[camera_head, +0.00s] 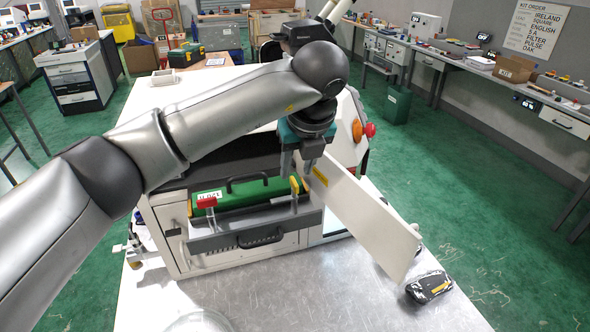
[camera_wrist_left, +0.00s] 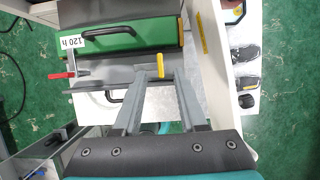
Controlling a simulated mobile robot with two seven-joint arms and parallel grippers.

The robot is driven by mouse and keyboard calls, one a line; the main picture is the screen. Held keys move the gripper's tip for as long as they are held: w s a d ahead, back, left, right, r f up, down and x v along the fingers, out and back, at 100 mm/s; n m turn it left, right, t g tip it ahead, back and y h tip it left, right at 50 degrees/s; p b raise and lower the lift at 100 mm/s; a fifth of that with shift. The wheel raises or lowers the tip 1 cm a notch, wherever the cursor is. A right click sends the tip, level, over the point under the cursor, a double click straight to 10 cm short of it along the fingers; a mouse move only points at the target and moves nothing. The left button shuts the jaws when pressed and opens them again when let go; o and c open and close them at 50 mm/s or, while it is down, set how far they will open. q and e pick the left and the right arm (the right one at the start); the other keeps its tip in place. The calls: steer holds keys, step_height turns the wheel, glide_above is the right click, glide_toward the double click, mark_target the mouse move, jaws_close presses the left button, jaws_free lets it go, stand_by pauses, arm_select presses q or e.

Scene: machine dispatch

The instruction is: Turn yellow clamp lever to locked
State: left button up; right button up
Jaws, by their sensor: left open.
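The yellow clamp lever (camera_head: 295,186) stands at the right front of a green module (camera_head: 243,193) in the machine's open bay. In the left wrist view the yellow lever (camera_wrist_left: 160,71) appears between the fingertips of my left gripper (camera_wrist_left: 159,76), with gaps on both sides. My left gripper (camera_head: 298,172) is open and points down just above and behind the lever in the head view. I cannot tell whether a finger touches it. A red clamp lever (camera_head: 207,202) at the module's left front lies crosswise on its post. My right gripper is not in view.
A white door panel (camera_head: 363,215) stands open close to the right of my left gripper. A grey drawer front with a black handle (camera_head: 260,238) lies below the levers. A black device (camera_head: 429,287) lies on the metal table at right. The table front (camera_head: 300,295) is mostly clear.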

mark_target(294, 181)
arm_select(q)
steer(key=shift+p+x, duration=0.4)
steer(key=shift+x, duration=1.6)
steer(key=shift+c, duration=0.3)
jaws_close()
